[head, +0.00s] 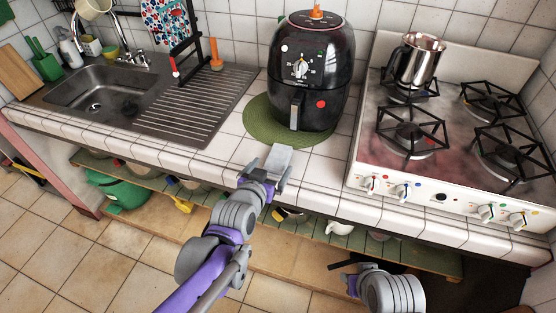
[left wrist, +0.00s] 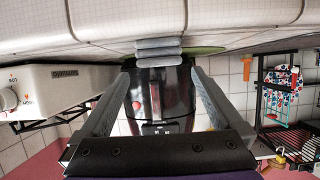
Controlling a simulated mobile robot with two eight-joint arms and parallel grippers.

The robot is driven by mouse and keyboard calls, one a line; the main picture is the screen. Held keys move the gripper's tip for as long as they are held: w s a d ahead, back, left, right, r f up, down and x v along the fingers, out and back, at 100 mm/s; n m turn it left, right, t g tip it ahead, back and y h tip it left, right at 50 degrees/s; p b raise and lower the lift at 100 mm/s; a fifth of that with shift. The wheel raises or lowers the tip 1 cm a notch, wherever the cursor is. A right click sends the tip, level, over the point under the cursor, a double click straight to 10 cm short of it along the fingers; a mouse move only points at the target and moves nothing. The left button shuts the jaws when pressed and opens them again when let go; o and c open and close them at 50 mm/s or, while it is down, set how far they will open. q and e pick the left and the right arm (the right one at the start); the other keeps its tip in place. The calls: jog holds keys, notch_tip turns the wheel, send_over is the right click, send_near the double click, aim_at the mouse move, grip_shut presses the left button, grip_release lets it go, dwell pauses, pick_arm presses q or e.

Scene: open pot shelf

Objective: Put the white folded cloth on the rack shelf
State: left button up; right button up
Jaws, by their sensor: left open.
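The folded cloth (head: 279,157) looks pale grey-white and lies flat near the front edge of the tiled counter, in front of the black air fryer. In the left wrist view, it shows as a layered grey stack (left wrist: 158,47). My left gripper (head: 264,178) is open and empty at the counter edge, its fingers pointing at the cloth. In the left wrist view the fingers spread wide with the cloth between and beyond their tips. A slatted shelf (head: 408,258) runs under the counter. Part of my right arm shows at the lower right; its jaw state is unclear.
The air fryer (head: 312,75) stands on a round green mat (head: 258,120). A gas stove (head: 455,180) with a metal pot (head: 418,60) is at the right. A sink (head: 105,90) is at the left. A green pot (head: 122,190) and small items sit on the lower shelf.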

aim_at(277, 159)
pick_arm(q)
jog(key=shift+x, duration=3.8)
